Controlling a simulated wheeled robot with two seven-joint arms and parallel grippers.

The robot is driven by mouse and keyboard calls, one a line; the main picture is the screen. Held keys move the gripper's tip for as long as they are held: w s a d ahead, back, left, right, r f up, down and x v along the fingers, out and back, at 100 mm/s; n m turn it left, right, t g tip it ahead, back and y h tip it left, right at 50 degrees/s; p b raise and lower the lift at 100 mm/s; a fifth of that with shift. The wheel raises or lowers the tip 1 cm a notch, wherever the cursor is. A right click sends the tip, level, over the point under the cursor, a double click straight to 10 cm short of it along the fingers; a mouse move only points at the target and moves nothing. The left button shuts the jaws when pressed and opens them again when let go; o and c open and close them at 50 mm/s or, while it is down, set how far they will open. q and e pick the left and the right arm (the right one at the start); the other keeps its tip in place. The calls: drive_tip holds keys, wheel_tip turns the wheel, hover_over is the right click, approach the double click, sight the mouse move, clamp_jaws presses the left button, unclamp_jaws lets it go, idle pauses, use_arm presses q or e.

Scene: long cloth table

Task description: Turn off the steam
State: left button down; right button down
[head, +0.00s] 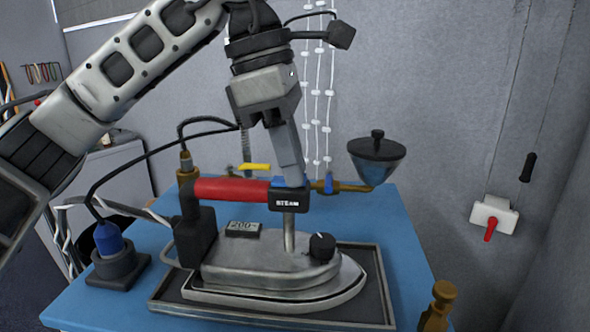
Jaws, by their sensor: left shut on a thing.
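A steam iron (270,268) with a red handle (232,188) rests on a dark tray (378,290) on the blue table. A black block (289,203) marked STEAM sits at the front end of the handle. A small blue part (277,183), seemingly a switch, shows on top of this block. My left gripper (292,180) reaches down from above, its fingers close together at the blue part. It appears shut on that part, which the fingers largely hide. My right gripper is not in view.
Behind the handle runs a brass pipe with a yellow lever (255,167), a blue lever (328,183) and a funnel-like cup (376,158). A blue plug in a black base (117,264) stands left. A white wall switch box (493,215) with a red lever is at right.

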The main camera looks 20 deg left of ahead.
use_arm(q)
drive_tip(key=c, duration=1.3)
unclamp_jaws()
drive_tip(key=shift+c, duration=0.2)
drive_tip(key=shift+o, duration=0.3)
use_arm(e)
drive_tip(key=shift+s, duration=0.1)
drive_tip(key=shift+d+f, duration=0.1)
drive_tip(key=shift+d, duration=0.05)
use_arm(q)
drive_tip(key=p+v, duration=0.3)
drive_tip(key=v, duration=1.3)
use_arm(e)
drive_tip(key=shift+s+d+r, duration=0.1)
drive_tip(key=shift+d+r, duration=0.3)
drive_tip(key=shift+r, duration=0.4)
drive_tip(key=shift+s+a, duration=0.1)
